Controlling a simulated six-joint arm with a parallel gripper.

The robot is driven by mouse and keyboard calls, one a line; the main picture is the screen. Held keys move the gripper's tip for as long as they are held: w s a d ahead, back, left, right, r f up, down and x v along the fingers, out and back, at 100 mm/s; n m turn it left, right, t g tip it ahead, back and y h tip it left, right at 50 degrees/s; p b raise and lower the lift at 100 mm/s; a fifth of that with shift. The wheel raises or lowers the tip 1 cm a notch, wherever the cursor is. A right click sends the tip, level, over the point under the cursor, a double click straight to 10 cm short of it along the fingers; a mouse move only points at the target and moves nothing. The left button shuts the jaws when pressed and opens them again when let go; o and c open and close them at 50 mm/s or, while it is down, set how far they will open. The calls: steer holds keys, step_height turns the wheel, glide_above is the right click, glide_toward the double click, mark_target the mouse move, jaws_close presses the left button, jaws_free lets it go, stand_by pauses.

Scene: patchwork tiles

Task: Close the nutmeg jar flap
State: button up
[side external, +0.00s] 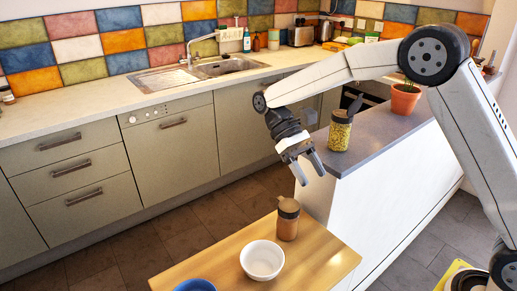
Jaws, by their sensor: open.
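A jar with brown contents (287,228) and a grey-brown lid (288,208) stands upright on the wooden table. A small piece seems to stick up at the left of its lid; its flap is too small to make out clearly. A second jar with yellow-green contents (339,136) stands on the grey counter, its dark flap (355,104) raised up. I see no readable label, so I cannot tell which holds nutmeg. My gripper (311,177) is open and empty, pointing down. In the picture it is above the brown jar and left of the yellow-green jar, apart from both.
A white bowl (262,272) and a blue bowl (195,286) are on the wooden table (225,252). A potted plant (404,99) stands farther back on the grey counter (375,138). The counter's edge is close to my gripper.

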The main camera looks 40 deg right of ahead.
steer(key=shift+s+d+r, duration=0.1)
steer(key=shift+s+r, duration=0.25)
steer(key=shift+s, duration=0.5)
steer(key=shift+s+d+r, duration=0.1)
steer(key=shift+s+r, duration=0.3)
steer(key=shift+s, duration=0.4)
steer(key=shift+s+d+r, duration=0.1)
steer(key=shift+s+r, duration=0.25)
steer(key=shift+s, duration=0.5)
steer(key=s+d+f+t, duration=0.2)
steer(key=f+t, duration=0.3)
steer(key=t, duration=0.1)
steer(key=s+d+f+t, duration=0.2)
steer(key=d+f+t, duration=0.1)
steer(key=f+t, duration=0.3)
steer(key=shift+s+d+f+t, duration=0.2)
steer(key=shift+d+t, duration=0.1)
steer(key=shift+t, duration=0.2)
